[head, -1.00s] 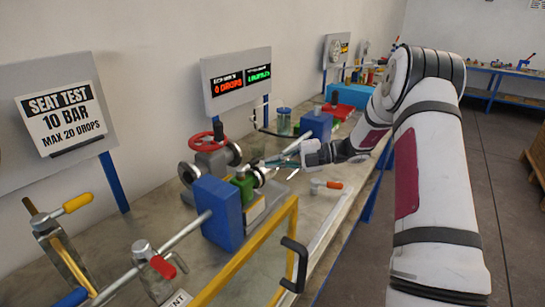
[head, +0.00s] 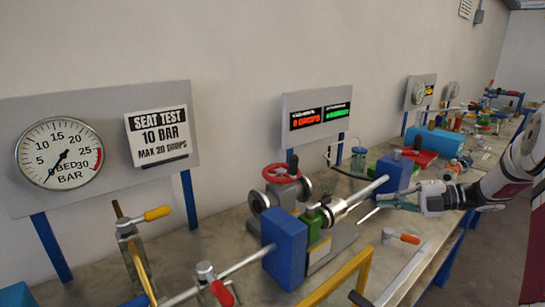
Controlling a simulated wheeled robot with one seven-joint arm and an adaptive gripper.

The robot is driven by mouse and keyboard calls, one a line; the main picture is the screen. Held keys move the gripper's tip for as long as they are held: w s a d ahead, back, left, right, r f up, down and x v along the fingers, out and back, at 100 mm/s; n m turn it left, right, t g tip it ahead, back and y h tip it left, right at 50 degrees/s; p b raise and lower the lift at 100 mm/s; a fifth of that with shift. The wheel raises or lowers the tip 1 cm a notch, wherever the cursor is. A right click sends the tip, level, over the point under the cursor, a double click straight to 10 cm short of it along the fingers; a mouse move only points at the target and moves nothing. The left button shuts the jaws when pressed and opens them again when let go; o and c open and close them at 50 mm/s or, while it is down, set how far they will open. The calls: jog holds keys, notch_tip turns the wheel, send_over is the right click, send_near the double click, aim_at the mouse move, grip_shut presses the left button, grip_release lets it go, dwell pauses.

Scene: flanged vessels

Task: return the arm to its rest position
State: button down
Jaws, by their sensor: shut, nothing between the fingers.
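My white and grey gripper (head: 392,203) is at the right of the head view, over the bench. Its slim fingers point left, and I see nothing held in them. My white arm runs from it to the right edge, where part of it is cut off. The fingertips are to the right of a flanged valve (head: 283,187) with a red handwheel and its steel flange end (head: 337,208), with a gap between. The exact height of the fingers above the bench is hard to tell.
A blue clamp block (head: 285,252) and a second blue block (head: 397,174) stand on the bench. A yellow rail (head: 340,280) runs along the front. A gauge board (head: 100,205) and display panel (head: 317,139) stand behind.

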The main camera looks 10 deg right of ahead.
jog(key=s+a+r+n+g+h, duration=0.35)
jog(key=s+a+n, duration=0.35)
jog(key=a+n, duration=0.25)
jog(key=s+a+r+n+g+h, duration=0.2)
jog(key=s+a+r+n+h, duration=0.25)
jog(key=s+a+n, duration=0.45)
jog(key=s+n+t+h, duration=0.4)
jog(key=s+n, duration=1.2)
jog(key=n, duration=0.8)
jog(key=shift+s+d+r+h, duration=0.15)
jog(key=shift+r+h, duration=0.2)
jog(key=shift+h, duration=0.85)
